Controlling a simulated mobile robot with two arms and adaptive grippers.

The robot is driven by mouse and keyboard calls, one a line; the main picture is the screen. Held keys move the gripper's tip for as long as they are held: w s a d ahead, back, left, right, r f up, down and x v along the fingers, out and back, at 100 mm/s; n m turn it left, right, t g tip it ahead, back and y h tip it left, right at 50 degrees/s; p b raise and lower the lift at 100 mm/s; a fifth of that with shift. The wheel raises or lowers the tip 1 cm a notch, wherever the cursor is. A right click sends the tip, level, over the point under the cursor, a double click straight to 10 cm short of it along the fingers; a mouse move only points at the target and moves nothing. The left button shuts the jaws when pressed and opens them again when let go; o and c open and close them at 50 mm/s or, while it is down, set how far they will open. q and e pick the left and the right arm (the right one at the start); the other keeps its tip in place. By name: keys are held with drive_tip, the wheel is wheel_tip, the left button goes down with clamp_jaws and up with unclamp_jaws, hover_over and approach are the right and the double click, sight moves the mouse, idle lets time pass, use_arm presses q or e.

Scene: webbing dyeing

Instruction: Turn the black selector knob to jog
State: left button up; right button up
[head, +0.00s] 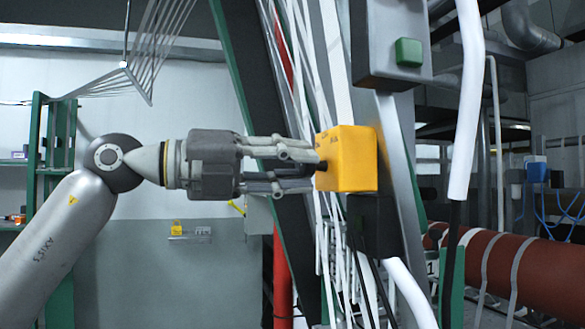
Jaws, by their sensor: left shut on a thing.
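A yellow control box (353,158) stands on the machine frame, right of the picture's middle. The black selector knob (322,166) sticks out of its left face, with small dark markings above it that I cannot read. My left gripper (312,168) comes in from the left and points right at that face. Its fingers are shut on the knob, which is mostly hidden between the fingertips. Which way the knob points cannot be told. My right gripper is not in view.
A grey box with a green button (409,52) hangs above the yellow box. A black box (373,226) is just below it. White webbing strands (335,60) and a dark slanted beam (262,110) run close behind my gripper. A red roller (505,275) lies at the right.

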use_arm(q)
drive_tip(key=n, duration=0.5)
drive_tip(key=shift+n, duration=0.4)
idle(0.4)
drive_tip(key=o, duration=1)
drive_tip(key=v, duration=1.2)
